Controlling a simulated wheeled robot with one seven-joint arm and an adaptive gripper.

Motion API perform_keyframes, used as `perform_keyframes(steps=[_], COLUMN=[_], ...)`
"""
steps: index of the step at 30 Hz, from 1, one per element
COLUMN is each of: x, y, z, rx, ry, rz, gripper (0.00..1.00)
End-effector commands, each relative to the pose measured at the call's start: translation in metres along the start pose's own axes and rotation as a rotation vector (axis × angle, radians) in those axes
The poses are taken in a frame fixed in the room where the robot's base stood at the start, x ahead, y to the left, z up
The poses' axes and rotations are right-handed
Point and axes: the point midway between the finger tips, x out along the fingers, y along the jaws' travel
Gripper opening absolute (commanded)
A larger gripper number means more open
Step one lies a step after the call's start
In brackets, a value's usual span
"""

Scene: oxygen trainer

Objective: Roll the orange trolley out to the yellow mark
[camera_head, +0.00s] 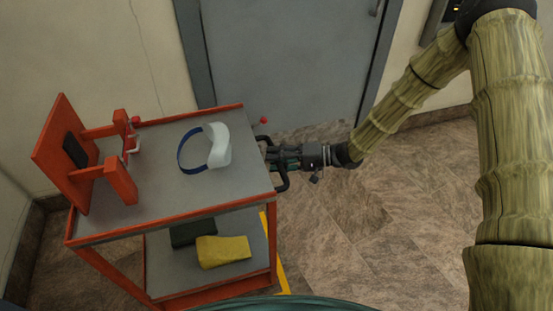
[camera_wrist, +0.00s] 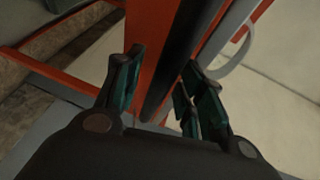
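The orange trolley (camera_head: 165,200) with a grey top stands at the left in the head view, by the wall. A black handle (camera_head: 281,182) sticks out from its right side. My gripper (camera_head: 276,157) is at this handle. In the wrist view, the dark handle bar (camera_wrist: 185,65) passes between the fingers of my gripper (camera_wrist: 163,66). The fingers are apart, with a visible gap between the left finger and the bar. Part of a yellow mark (camera_head: 283,278) shows on the floor along the trolley's right side; the trolley hides the rest.
A white and blue visor (camera_head: 220,147) and an orange stand (camera_head: 63,160) are on the trolley's top. A yellow cloth-like bundle (camera_head: 223,252) lies on the lower shelf. A grey door (camera_head: 290,60) is behind. Tiled floor (camera_head: 360,230) to the right is clear.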

Motion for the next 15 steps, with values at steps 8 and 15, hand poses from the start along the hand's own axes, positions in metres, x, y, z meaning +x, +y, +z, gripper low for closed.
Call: perform_keyframes(steps=[8,15], x=[-0.002,-0.031], y=[0.000,-0.001], z=[0.000,-0.001], rx=[0.000,-0.002], ry=[0.000,0.001], rz=[0.000,0.000], gripper=[0.39,0.39])
